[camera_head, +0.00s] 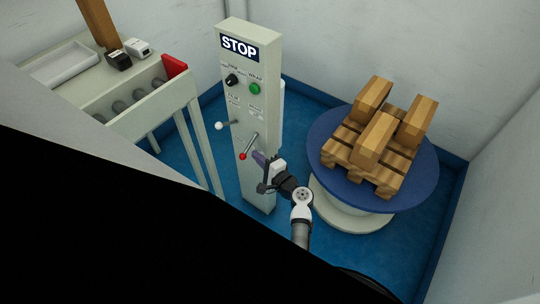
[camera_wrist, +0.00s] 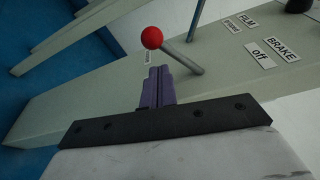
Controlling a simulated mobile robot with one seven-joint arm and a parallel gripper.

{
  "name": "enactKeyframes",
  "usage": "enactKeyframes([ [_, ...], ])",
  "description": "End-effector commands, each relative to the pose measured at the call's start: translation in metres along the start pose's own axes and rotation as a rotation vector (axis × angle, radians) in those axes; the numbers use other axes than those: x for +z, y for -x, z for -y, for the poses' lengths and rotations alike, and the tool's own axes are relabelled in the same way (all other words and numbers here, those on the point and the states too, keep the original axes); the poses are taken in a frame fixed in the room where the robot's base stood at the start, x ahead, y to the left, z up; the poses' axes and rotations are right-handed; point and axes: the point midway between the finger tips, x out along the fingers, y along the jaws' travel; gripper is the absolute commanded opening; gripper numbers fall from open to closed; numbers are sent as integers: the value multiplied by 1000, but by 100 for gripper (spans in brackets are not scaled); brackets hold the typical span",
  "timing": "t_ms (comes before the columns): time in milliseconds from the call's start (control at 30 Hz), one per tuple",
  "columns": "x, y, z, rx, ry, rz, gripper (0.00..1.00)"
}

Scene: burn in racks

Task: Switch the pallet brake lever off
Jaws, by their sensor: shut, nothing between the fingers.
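The pallet brake lever, a grey metal rod with a red ball end (camera_head: 242,156), sticks out of the front face of the pale control column (camera_head: 232,75). In the wrist view the red ball (camera_wrist: 152,38) and rod (camera_wrist: 183,58) lie just beyond my fingertips. Labels reading "BRAKE" and "off" (camera_wrist: 261,55) sit on the panel to the right of the rod. My gripper (camera_head: 257,154) is just right of the ball in the head view. Its purple fingers (camera_wrist: 159,72) are shut together and empty. Whether they touch the lever I cannot tell.
A second lever with a white ball (camera_head: 219,126), a black knob (camera_head: 232,80) and a green button (camera_head: 255,89) are on the column. A blue turntable (camera_head: 425,180) carrying a wooden pallet stands to the right. A roller conveyor (camera_head: 165,97) stands to the left.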

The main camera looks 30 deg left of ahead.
Motion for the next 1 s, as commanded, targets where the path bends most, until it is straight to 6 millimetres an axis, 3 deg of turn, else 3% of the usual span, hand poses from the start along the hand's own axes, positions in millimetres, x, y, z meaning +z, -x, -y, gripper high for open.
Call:
enactKeyframes([
  [200, 12, -3, 0, 1, 0, 0, 0],
  [1000, 16, -1, 5, 18, -71, -1, 0],
])
